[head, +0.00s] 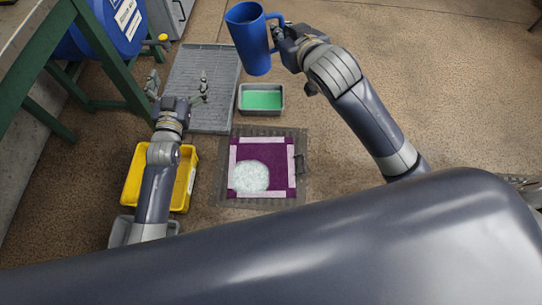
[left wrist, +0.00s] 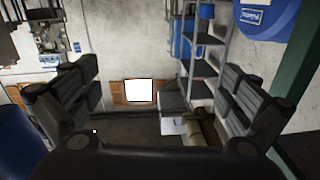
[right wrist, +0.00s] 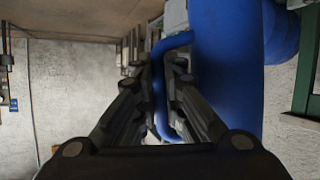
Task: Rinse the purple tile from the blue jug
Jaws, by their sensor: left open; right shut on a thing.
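The purple tile (head: 279,166) lies flat on the floor inside a dark grey tray (head: 304,140). Pale pink strips frame the tile, and a round patch of white foam (head: 250,176) covers its lower left part. The blue jug (head: 254,45) is up beyond the tile with its mouth uppermost; its contents cannot be seen. My right gripper (head: 281,40) is shut on the jug's handle, and the handle (right wrist: 160,90) shows between its fingers in the right wrist view. My left gripper (head: 178,88) is open and empty, over the ribbed grey mat, left of the tile.
A small grey tub of green liquid (head: 262,99) stands just beyond the tile. The ribbed grey mat (head: 222,65) lies to its left. A yellow bin (head: 187,185) is under my left arm. A green frame (head: 112,65) and blue barrel (head: 118,28) stand upper left. Floor at right is clear.

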